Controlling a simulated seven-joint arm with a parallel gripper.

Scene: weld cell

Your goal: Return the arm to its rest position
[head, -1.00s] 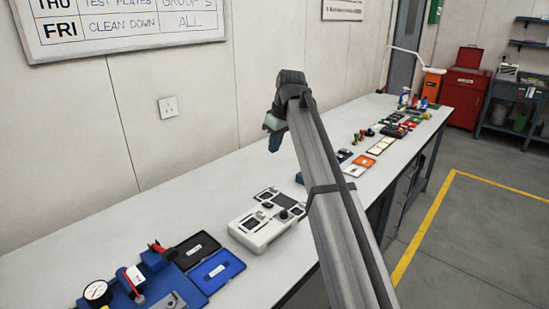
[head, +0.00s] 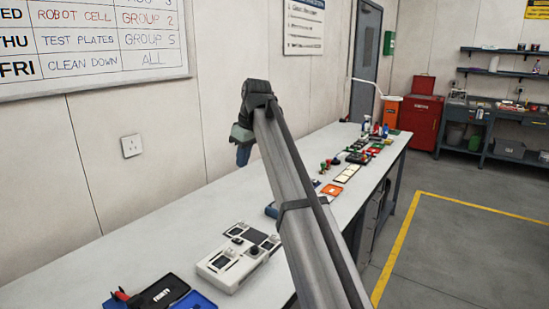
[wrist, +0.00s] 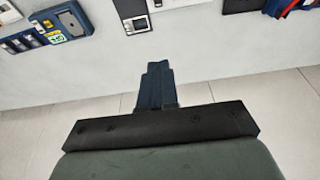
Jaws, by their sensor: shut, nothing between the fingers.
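My arm (head: 300,215) reaches forward over the long white bench (head: 130,250) in the head view. My gripper (head: 243,155) hangs at its far end, pointing down above the bench; its fingers look dark blue. In the wrist view my gripper (wrist: 154,85) shows its blue fingers together with nothing between them. The bench top and a strip of tiled floor lie behind them in that view.
A white device (head: 238,257) with dark panels stands on the near bench. Black (head: 160,293) and blue (head: 195,301) trays lie at the bottom edge. Several small items line the bench's far part. A red cabinet (head: 420,122) stands beyond it. Open floor (head: 450,240) lies to the right.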

